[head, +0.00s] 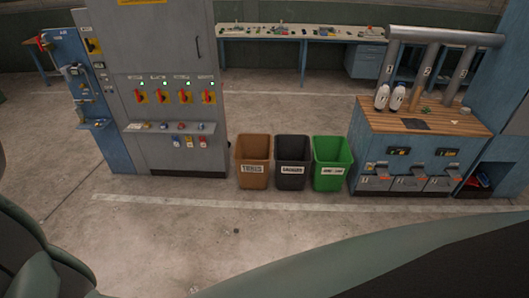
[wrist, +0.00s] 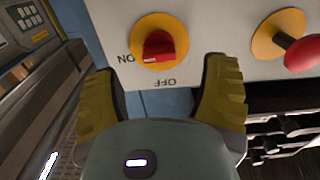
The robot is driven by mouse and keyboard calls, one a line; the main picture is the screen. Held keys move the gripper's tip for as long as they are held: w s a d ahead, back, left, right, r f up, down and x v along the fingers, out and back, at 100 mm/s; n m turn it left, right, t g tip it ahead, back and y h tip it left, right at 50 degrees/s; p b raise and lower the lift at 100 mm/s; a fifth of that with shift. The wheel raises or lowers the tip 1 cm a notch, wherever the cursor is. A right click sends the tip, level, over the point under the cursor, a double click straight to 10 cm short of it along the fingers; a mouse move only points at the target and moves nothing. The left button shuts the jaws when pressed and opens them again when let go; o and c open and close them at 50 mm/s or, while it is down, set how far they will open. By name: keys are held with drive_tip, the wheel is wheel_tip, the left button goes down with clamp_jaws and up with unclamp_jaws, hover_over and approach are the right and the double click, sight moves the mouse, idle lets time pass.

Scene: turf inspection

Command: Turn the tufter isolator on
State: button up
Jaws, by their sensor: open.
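In the wrist view a red rotary knob (wrist: 158,46) sits on a yellow disc on a pale panel, with ON printed to its left and OFF below it, both upside down. I cannot read a tufter label on it, nor be sure where the knob points. My gripper (wrist: 160,84) is open and empty. Its two yellow ribbed fingers are apart, one on each side below the knob, and seem not to touch it. The head view does not show my gripper or clearly show this panel.
A red mushroom button (wrist: 302,52) on a yellow disc is close to the right finger. In the head view a grey cabinet (head: 150,50) carries several red switches. Bins, including a green bin (head: 332,162), stand beside a wooden-topped bench (head: 455,125).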

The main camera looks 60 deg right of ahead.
drive_tip(key=shift+b+x, duration=0.35)
drive_tip(key=shift+x, duration=2.3)
drive_tip(key=shift+w+d, duration=0.1)
drive_tip(key=shift+d, duration=0.05)
drive_tip(key=shift+c, duration=0.3)
drive_tip(key=c, duration=1.1)
drive_tip(key=shift+c, duration=0.2)
drive_tip(key=shift+f+b, duration=0.1)
drive_tip(key=shift+b, duration=0.25)
drive_tip(key=shift+f+b, duration=0.1)
drive_tip(key=shift+b, duration=0.35)
drive_tip(key=shift+m+b, duration=0.3)
drive_tip(key=shift+b, duration=0.55)
drive_tip(key=shift+r, duration=0.25)
